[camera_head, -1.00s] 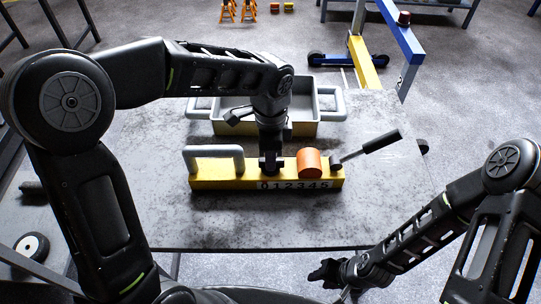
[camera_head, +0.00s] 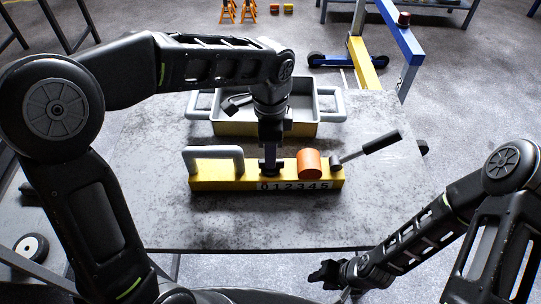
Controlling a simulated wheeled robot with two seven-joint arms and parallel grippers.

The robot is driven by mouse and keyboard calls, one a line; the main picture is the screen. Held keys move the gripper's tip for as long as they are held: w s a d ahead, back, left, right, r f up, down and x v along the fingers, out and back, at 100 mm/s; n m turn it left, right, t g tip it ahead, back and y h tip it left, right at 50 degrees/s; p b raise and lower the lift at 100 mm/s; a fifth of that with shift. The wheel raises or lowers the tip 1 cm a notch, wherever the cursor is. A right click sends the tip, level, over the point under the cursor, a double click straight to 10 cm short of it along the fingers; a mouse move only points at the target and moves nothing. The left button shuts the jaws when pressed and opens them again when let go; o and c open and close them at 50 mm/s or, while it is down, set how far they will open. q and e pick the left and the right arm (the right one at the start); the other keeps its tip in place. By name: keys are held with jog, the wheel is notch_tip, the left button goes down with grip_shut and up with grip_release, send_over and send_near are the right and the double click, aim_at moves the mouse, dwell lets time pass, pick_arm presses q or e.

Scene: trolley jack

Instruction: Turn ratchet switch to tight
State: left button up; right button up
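A yellow tool block (camera_head: 215,182) lies on the table with a grey loop handle (camera_head: 240,160) at its left end, a 0–5 number strip on its front and an orange cylinder (camera_head: 309,163) on its right part. A lever with a black grip (camera_head: 382,141) slants up from the right end. My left gripper (camera_head: 269,168) points down at the block's top, between the loop handle and the cylinder. Its fingertips hide what is there, and I cannot make out a ratchet switch or whether the fingers are closed. My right gripper (camera_head: 325,273) is below the table's front edge, away from the block.
The grey metal table (camera_head: 200,225) is clear in front of the block. A yellow and grey tray with side handles (camera_head: 232,128) stands behind it, close to my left wrist. A blue and yellow frame (camera_head: 400,42) stands on the floor beyond the table.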

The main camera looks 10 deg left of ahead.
pick_arm(q)
jog(key=shift+r, duration=2.35)
